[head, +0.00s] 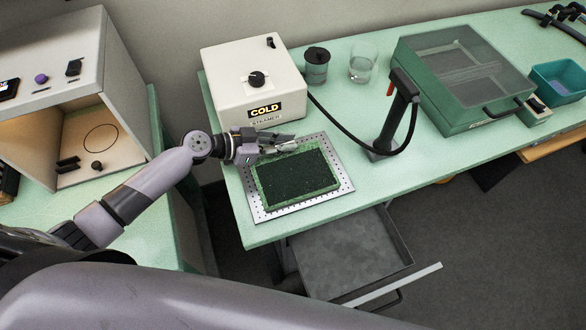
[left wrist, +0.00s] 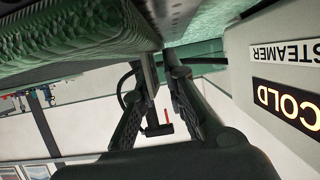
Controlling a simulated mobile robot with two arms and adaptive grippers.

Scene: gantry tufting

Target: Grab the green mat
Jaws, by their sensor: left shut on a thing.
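The green mat (head: 297,184), dark green on top with a lighter green edge, lies flat over a light perforated plate (head: 338,158) near the table's front left. My right gripper is not in view.
A white box marked COLD STEAMER (head: 235,80) stands just behind the mat. A black hose stand (head: 392,125) is to its right, then a green lidded case (head: 465,75). A jar (head: 316,66) and a glass (head: 362,65) stand behind. An open drawer (head: 350,255) juts out below.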

